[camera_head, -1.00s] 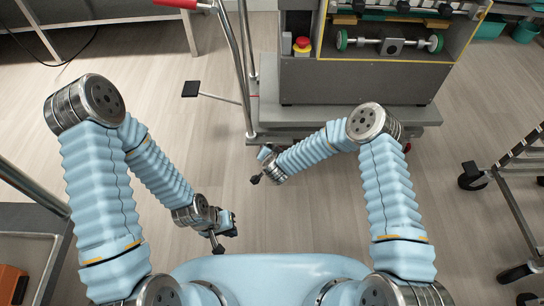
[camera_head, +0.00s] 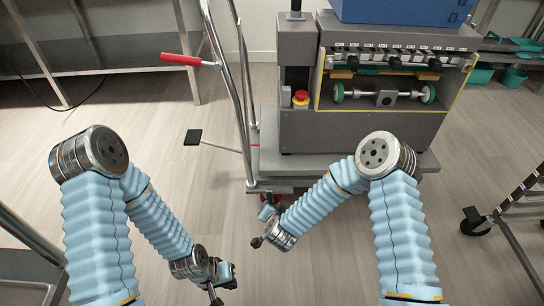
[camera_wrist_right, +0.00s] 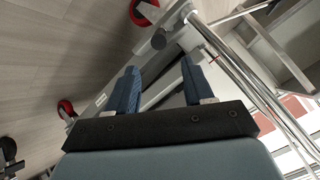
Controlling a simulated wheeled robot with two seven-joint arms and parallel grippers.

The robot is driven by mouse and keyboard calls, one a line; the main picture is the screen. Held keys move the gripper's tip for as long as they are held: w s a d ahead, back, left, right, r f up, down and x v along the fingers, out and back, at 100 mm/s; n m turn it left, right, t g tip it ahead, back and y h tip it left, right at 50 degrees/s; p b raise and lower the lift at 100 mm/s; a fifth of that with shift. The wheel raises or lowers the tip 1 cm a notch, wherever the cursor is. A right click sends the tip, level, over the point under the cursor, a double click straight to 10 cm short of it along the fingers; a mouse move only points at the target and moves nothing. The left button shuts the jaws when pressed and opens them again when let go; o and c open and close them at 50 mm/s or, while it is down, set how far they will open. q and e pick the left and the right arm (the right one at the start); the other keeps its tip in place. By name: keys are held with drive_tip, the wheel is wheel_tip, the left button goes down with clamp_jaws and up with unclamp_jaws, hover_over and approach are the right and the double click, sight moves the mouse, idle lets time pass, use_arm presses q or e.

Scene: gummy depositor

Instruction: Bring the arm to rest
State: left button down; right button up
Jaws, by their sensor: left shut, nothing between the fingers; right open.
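My left arm comes in from the left of the head view, bent at the elbow. Its gripper (camera_head: 217,290) hangs low over the floor near the bottom centre, shut and empty. My right arm comes in from the right, elbow in front of the machine cart. Its gripper (camera_head: 263,226) is over the floor just in front of the cart's near left corner; its fingers are small there. In the right wrist view the two blue fingers (camera_wrist_right: 158,88) stand apart with nothing between them, the cart's base and push bar beyond them.
The grey depositor machine (camera_head: 360,129) stands on a wheeled cart (camera_head: 268,165) with a metal push handle (camera_head: 226,85). A red lever (camera_head: 182,60) and a black pedal (camera_head: 193,137) are at its left. A wheeled rack (camera_head: 505,215) is at right. A steel table (camera_head: 120,50) stands back left. Floor between is clear.

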drive_tip(key=s+d+f+n+g+y, duration=0.1)
drive_tip(key=s+d+g, duration=0.3)
drive_tip(key=s, duration=0.7)
drive_tip(key=s+d+f+n+g+y, duration=0.2)
drive_tip(key=s+d+g, duration=0.3)
drive_tip(key=s, duration=0.6)
drive_tip(key=shift+d+f+n, duration=0.75)
drive_tip(key=shift+n, duration=0.05)
